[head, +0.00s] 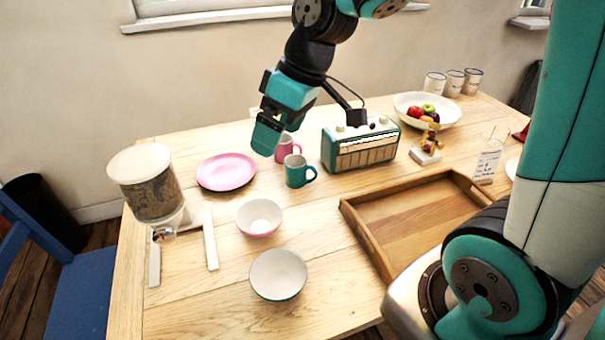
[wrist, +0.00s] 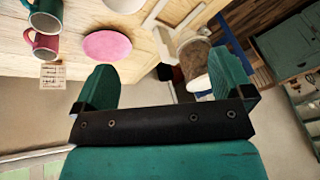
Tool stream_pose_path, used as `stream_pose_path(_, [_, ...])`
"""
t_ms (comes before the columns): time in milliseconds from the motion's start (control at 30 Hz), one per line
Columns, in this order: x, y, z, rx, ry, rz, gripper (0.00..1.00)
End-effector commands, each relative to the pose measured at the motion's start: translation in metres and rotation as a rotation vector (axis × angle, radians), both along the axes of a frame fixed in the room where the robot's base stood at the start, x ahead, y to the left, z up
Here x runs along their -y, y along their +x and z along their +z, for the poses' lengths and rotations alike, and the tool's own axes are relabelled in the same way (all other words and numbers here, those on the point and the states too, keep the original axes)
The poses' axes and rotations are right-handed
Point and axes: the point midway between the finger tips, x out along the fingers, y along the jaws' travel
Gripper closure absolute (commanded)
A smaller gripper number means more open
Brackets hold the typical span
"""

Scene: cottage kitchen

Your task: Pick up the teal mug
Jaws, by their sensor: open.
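The teal mug (head: 296,172) stands upright on the wooden table, with its handle to the right in the head view. It also shows at the top left of the wrist view (wrist: 46,14), partly cut by the frame edge. My gripper (head: 266,145) is above the table, just left of and higher than the mug, apart from it. In the wrist view its two fingers (wrist: 160,90) are spread wide with nothing between them.
A pink mug (head: 285,148) stands right behind the teal mug. A teal radio (head: 358,146) is to its right, a pink plate (head: 226,172) to its left. Two bowls (head: 259,217) (head: 278,275) and a wooden tray (head: 352,222) are nearer. A dispenser (head: 147,190) stands at the left.

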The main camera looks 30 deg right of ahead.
Motion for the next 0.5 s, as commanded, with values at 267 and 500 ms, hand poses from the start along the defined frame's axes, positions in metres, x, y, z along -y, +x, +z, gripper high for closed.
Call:
stream_pose_path(267, [0.143, 0.117, -0.081, 0.130, -0.081, -0.018, 0.02])
stream_pose_path(500, [0.177, 0.138, -0.115, 0.162, -0.110, -0.004, 0.02])
